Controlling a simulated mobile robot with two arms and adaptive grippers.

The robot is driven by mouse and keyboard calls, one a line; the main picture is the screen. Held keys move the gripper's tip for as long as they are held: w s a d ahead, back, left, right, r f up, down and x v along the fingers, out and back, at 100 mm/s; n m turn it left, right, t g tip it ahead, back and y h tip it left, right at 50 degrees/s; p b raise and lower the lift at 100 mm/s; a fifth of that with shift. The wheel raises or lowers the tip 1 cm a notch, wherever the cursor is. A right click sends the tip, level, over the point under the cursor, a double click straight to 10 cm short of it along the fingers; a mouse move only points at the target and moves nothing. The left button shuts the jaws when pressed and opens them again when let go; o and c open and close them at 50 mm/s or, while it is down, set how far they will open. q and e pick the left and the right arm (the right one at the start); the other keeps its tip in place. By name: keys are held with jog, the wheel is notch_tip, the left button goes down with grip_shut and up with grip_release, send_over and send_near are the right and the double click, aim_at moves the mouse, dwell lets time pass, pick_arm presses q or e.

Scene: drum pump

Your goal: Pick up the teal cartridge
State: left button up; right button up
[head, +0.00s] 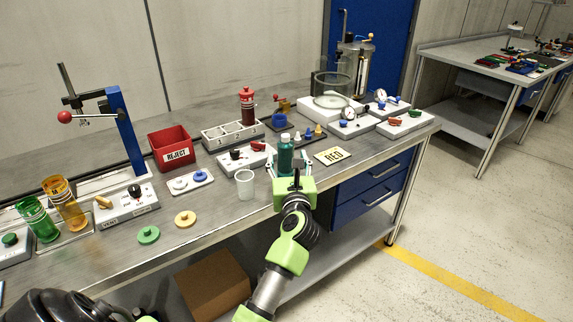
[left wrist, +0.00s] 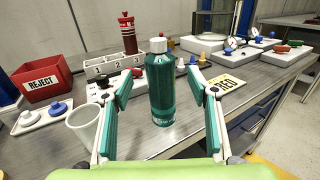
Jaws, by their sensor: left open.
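The teal cartridge (head: 286,157) is a dark teal bottle shape with a white cap. It stands upright near the front edge of the bench, and in the left wrist view it (left wrist: 160,92) is in the middle. My left gripper (head: 290,165) is open, with one finger on each side of the cartridge. In the left wrist view the gripper (left wrist: 161,85) shows a gap between each teal-padded finger and the cartridge. The cartridge's base is partly hidden by the gripper in the head view. My right gripper is not in view.
A clear cup (head: 245,184) stands left of the gripper. A yellow RED card (head: 332,156) lies to the right. Behind are a numbered rack (head: 226,136) with a red cartridge (head: 247,106), and a switch box (head: 246,158). A red REJECT bin (head: 171,147) is farther left.

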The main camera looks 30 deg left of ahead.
aim_at(287, 152)
pick_arm(q)
jog(key=shift+w+a, duration=0.35)
jog(key=shift+w, duration=0.1)
jog(key=b+x, duration=0.1)
jog(key=x, duration=0.4)
jog(key=shift+b, duration=0.4)
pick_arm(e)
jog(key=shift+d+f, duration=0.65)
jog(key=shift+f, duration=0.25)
pick_arm(q)
jog(key=shift+r, duration=0.1)
grip_shut()
